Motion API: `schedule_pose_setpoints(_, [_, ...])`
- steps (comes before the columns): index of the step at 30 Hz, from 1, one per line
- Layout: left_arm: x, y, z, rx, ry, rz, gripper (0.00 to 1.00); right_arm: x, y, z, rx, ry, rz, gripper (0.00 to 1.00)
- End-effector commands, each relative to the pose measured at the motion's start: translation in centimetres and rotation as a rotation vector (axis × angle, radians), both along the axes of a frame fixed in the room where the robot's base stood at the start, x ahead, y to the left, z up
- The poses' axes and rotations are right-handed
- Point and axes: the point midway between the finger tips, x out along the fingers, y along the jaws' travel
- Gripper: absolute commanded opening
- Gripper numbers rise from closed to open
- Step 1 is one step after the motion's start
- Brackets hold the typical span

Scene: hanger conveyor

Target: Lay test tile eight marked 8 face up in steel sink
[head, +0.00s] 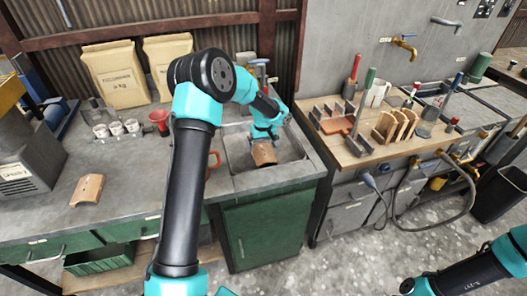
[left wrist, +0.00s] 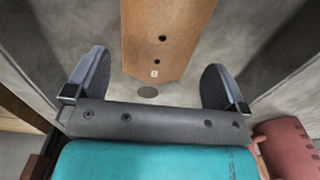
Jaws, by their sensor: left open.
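A curved terracotta tile (head: 264,155) lies in the steel sink (head: 293,172), below my left gripper (head: 262,136). In the left wrist view the tile (left wrist: 168,30) shows an orange-brown face with two dark holes and a small pale label near its end; the mark is too small to read. My left gripper (left wrist: 153,84) is open, its fingers apart on either side of the tile's near end and not touching it. The sink's drain (left wrist: 148,91) shows just past that end. My right gripper is out of view; only part of my right arm shows.
Another curved tile (head: 88,190) lies on the left counter. A reddish-brown object (head: 213,163) stands close by the sink's left rim. Paper sacks (head: 115,72), small cups and a red funnel (head: 159,120) stand behind. A wooden bench (head: 350,152) with tools is at right.

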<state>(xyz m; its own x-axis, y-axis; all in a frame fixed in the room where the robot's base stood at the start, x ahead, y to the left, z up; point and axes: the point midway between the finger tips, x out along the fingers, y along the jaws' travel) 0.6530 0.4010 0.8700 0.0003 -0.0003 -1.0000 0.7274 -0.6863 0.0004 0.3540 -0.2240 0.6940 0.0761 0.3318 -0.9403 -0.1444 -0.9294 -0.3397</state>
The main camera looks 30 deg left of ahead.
Motion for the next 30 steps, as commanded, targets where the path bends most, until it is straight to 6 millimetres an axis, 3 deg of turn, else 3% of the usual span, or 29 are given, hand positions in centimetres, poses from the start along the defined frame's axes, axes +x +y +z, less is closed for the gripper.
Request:
schedule_pose_setpoints(12, [0.1,0.0,8.3,0.0,-0.004,0.0,1.0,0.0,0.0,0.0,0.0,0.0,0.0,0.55])
schedule_pose_setpoints(18, [0.1,0.0,11.4,0.0,-0.003,0.0,1.0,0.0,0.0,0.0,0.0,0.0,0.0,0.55])
schedule_pose_setpoints(24, [0.0,0.0,12.7,-0.001,-0.001,0.0,1.0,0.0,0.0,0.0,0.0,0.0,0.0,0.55])
schedule_pose_setpoints(30, [0.0,0.0,12.8,0.0,0.0,-0.001,1.0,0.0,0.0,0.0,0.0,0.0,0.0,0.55])
